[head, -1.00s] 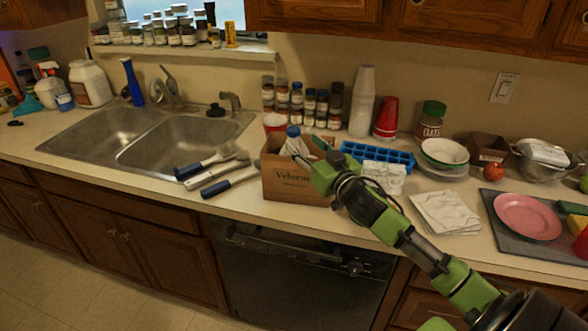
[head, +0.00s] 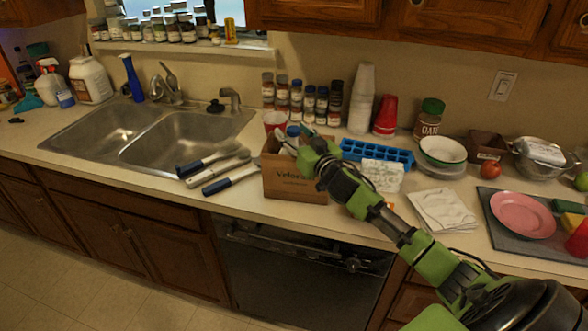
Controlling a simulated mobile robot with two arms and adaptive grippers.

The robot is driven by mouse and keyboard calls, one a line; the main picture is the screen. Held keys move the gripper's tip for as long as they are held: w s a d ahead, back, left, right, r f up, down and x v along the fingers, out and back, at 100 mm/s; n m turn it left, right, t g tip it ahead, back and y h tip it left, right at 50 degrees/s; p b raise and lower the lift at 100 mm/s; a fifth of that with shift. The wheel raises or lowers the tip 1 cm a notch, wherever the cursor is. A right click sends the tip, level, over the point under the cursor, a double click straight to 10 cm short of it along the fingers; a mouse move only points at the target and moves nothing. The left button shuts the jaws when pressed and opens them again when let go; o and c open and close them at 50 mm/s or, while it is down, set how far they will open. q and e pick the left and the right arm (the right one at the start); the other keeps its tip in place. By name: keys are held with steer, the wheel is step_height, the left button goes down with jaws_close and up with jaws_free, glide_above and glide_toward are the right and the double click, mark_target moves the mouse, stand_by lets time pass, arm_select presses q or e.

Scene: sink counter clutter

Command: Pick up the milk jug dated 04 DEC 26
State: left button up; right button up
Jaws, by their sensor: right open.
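A cardboard box (head: 292,187) stands on the counter right of the sink. A blue cap (head: 293,131) shows just above its rim; it looks like the top of a jug inside, and the rest is hidden by the box and my gripper. No date can be read. My right gripper (head: 288,142) is at the box's open top, fingers apart and pointing down beside the blue cap. I cannot tell whether it touches anything. My left gripper is not in view.
Brushes (head: 231,180) lie left of the box by the sink (head: 178,140). A blue ice tray (head: 378,154), spice jars, stacked cups (head: 361,98) and an oats jar (head: 429,119) crowd behind and right. A napkin stack (head: 443,209) lies further right.

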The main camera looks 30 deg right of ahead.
jaws_close()
steer(key=shift+w+r, duration=0.1)
steer(key=shift+r, duration=0.2)
steer(key=shift+r, duration=0.1)
